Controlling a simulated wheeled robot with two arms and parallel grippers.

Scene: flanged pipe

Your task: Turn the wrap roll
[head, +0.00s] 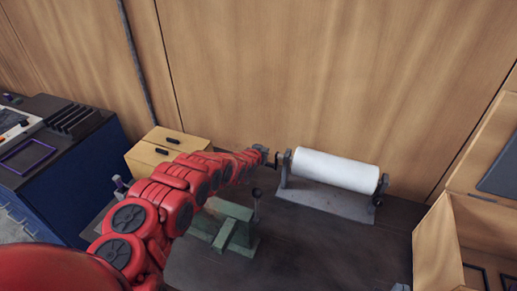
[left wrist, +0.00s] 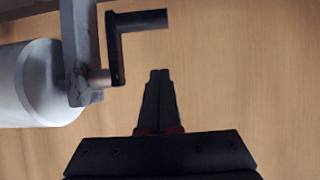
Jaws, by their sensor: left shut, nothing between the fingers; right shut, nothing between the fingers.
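The white wrap roll (head: 335,170) lies horizontally in a grey stand (head: 325,200) against the wooden wall. A dark crank (head: 286,160) sits at the roll's left end. In the left wrist view the roll (left wrist: 30,85) shows at the left, with the black crank (left wrist: 118,50) beside its bracket and its handle pointing right. My left gripper (head: 268,155) is just left of the crank. In the left wrist view its fingers (left wrist: 160,75) are shut and empty, below and slightly right of the handle, with a visible gap. My right gripper is not in view.
A green metal stand (head: 235,225) and a small wooden drawer box (head: 165,150) stand left of the roll. A blue cabinet (head: 75,170) is at the far left. An open wooden box (head: 465,235) is at the right. The dark table in front of the roll is mostly clear.

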